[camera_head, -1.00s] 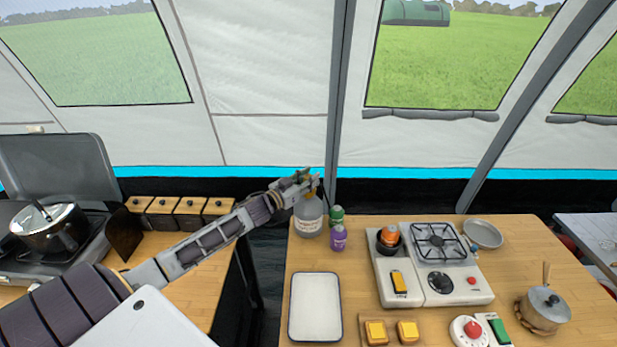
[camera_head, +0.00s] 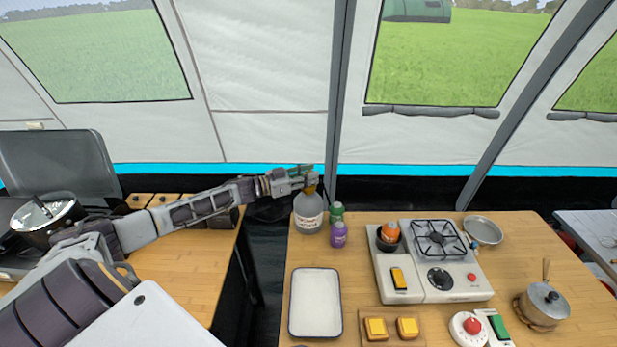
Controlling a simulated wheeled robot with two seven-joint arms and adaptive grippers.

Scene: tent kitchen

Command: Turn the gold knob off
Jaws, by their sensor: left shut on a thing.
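The gold knob (camera_head: 311,190) shows as a small gold patch at the bottle's top, mostly hidden by my gripper. My left gripper (camera_head: 308,181) reaches in from the left and is shut on the knob. My right gripper is not in view.
Green (camera_head: 337,211) and purple (camera_head: 339,235) containers stand close to the bottle's right. A white tray (camera_head: 315,302) lies in front. A stove (camera_head: 432,262) stands further right. A dark gap separates the two tables.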

